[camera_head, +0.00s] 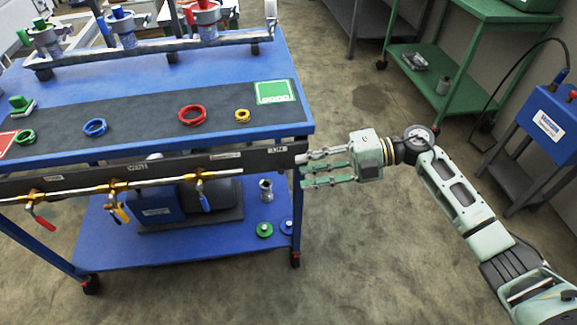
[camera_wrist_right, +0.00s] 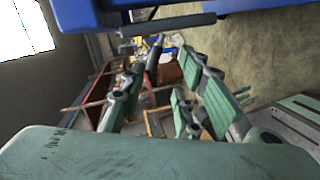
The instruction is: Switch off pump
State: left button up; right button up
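The pump (camera_head: 160,204) is a blue and dark unit on the lower shelf of the blue cart (camera_head: 110,258). The pipe rail and valves in front partly hide it, and I cannot make out its switch. My right gripper (camera_head: 308,168) is at the cart's right end, level with the rail end, its fingers pointing left. It is outside the cart and apart from the pump. In the right wrist view the fingers (camera_wrist_right: 172,62) are spread with nothing between them. The pump cannot be told in that view. My left gripper is not in view.
The cart's front rail (camera_head: 150,174) carries valves with red, yellow and blue handles. A small metal fitting (camera_head: 266,190) and a green disc (camera_head: 264,230) lie right of the pump. A green shelf (camera_head: 447,90) and blue unit (camera_head: 545,130) stand right. The floor between is clear.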

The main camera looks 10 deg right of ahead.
aim_at(280, 168)
jog(key=x, duration=0.5)
jog(key=shift+c, duration=0.2)
jog(key=shift+d+r, duration=0.1)
grip_shut()
